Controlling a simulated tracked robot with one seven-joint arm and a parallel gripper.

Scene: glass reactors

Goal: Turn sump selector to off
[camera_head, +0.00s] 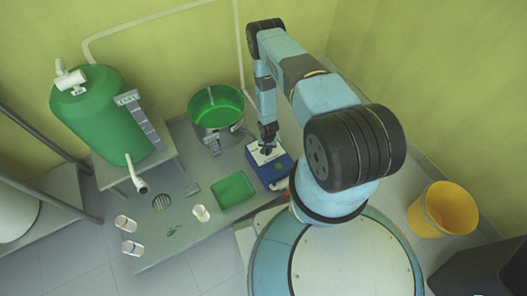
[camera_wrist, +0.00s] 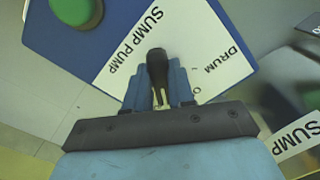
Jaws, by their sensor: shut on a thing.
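The sump selector is a black knob (camera_wrist: 157,68) on a blue box with a white label plate (camera_wrist: 185,35) reading "SUMP PUMP" and "DRUM"; other lettering is partly hidden. My gripper (camera_wrist: 160,95) is shut on the knob, with its blue fingers on either side of it. In the head view the blue box (camera_head: 272,170) stands on the bench, and my gripper (camera_head: 268,147) comes down onto its top from above. The knob's exact pointing is hard to tell, as the fingers cover part of it.
A green button (camera_wrist: 76,10) sits beside the label plate. A green tray (camera_head: 233,191) lies left of the box, and a green-lined metal pot (camera_head: 216,108) stands behind. A large green drum (camera_head: 100,115) is at the left. A yellow bucket (camera_head: 442,210) stands at the right.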

